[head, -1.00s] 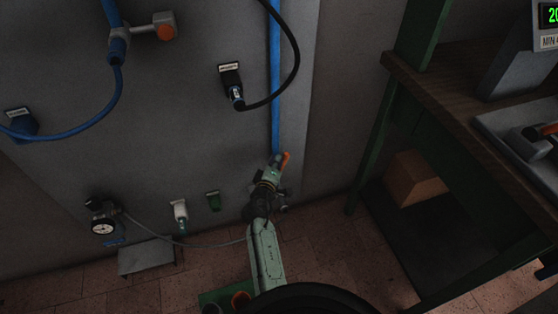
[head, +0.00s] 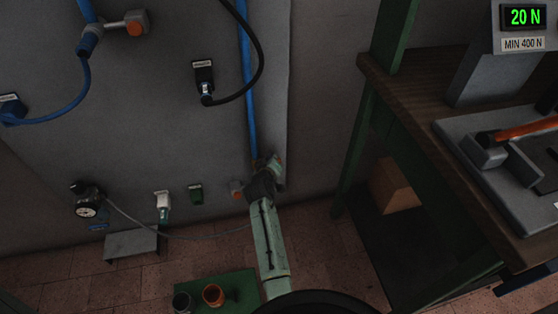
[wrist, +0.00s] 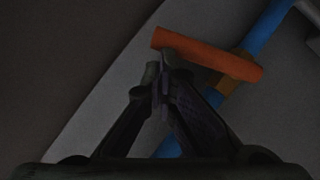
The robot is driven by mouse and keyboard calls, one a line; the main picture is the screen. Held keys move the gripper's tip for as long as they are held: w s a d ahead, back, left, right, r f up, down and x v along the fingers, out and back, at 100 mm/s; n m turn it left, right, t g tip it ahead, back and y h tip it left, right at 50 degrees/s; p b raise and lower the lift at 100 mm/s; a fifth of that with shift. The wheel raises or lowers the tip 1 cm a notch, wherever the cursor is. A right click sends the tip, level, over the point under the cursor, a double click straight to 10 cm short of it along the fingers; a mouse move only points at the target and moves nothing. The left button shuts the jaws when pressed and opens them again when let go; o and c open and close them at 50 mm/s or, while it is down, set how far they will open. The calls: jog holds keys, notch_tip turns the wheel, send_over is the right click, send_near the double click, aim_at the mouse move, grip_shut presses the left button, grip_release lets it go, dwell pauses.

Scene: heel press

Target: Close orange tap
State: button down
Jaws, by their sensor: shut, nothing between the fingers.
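The orange tap handle (wrist: 207,54) is a bar lying across the blue pipe (wrist: 262,30) in the wrist view, at a steep angle to it. My gripper (wrist: 161,66) is shut and empty. Its fingertips are close to the handle's left part, and I cannot tell if they touch it. In the head view, my gripper (head: 264,183) is low on the wall at the blue pipe (head: 247,85). It hides most of the tap.
A black cable (head: 258,65) loops beside the pipe. A gauge (head: 87,208) is low at left.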

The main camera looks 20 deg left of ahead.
jog(key=shift+w+d+f+b, duration=0.2)
jog(key=shift+d+f+b, duration=0.1)
jog(key=shift+f, duration=0.2)
jog(key=shift+w+d+f+b, duration=0.15)
jog(key=shift+w+d+f, duration=0.1)
jog(key=shift+f, duration=0.3)
